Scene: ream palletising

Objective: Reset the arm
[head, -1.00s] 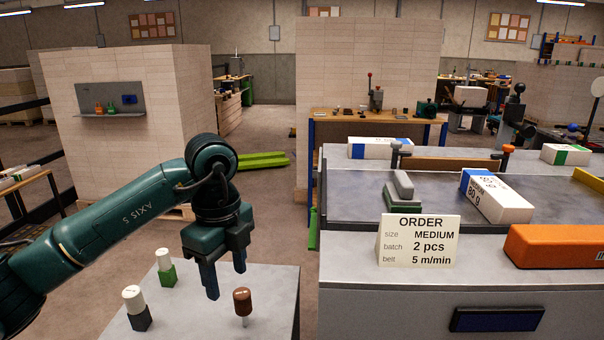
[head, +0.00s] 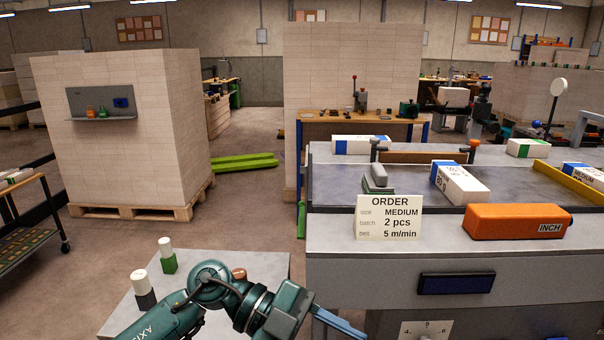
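My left arm comes in low from the bottom left and bends over the small grey table (head: 122,312). My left gripper (head: 340,324) points to the lower right, beside the front of the belt counter. Its blue fingers are seen edge-on and partly cut off by the bottom of the picture, so the gap between them cannot be judged. I see no object at them. My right arm and gripper are not in view.
A green-based stamp (head: 168,256) and a dark-based stamp (head: 143,290) stand on the small table. A brown-topped tool (head: 239,274) is mostly hidden behind my arm. The counter holds an order card (head: 389,218), an orange case (head: 515,222) and a white-and-blue ream (head: 460,183).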

